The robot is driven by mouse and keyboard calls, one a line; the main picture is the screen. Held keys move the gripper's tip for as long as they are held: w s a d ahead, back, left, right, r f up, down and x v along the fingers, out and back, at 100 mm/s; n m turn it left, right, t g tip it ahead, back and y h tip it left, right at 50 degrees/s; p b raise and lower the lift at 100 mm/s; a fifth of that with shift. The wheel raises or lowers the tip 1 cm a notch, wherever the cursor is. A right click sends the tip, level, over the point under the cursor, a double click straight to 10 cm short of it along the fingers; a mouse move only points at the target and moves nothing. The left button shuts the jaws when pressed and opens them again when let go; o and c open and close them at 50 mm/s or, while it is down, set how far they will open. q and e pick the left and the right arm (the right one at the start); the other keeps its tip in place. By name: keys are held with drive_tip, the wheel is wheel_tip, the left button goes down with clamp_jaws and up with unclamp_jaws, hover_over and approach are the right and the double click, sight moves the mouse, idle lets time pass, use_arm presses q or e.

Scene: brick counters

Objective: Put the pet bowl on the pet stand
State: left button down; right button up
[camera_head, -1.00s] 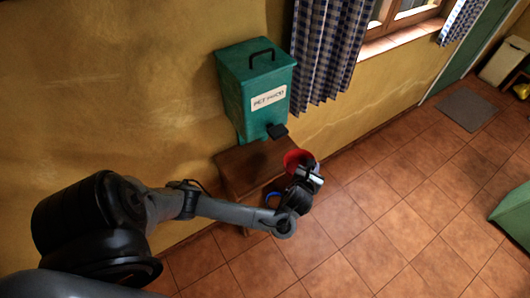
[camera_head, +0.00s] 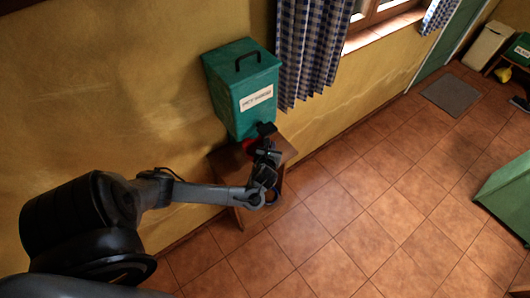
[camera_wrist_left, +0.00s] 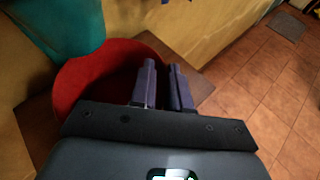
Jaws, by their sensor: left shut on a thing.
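The pet bowl is red; a small part of it (camera_head: 248,147) shows behind my left gripper in the head view. It fills the left middle of the left wrist view (camera_wrist_left: 85,75). My left gripper (camera_head: 264,154) is shut on the bowl's right side, with its two fingers (camera_wrist_left: 164,70) close together. The pet stand is a low brown wooden table (camera_head: 222,164) against the wall, partly hidden by my arm. Its top also shows around the bowl in the left wrist view (camera_wrist_left: 200,87). The bowl is over the stand; whether it touches the top I cannot tell.
A green pet food box (camera_head: 240,90) with a black handle and dark spout stands at the back of the stand. A checked curtain (camera_head: 308,55) hangs to its right. The tiled floor (camera_head: 370,195) is open. A green object (camera_head: 508,195) is at the right edge.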

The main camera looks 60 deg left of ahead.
sight(250, 146)
use_arm(q)
drive_tip(key=shift+s+a+f, duration=0.1)
drive_tip(key=shift+a+f, duration=0.3)
drive_tip(key=shift+a, duration=0.25)
drive_tip(key=shift+s+a+f, duration=0.1)
drive_tip(key=shift+a+f, duration=0.3)
drive_tip(key=shift+a, duration=0.25)
drive_tip(key=shift+f+b, duration=1)
drive_tip(key=shift+f, duration=1)
drive_tip(key=c, duration=1.1)
unclamp_jaws()
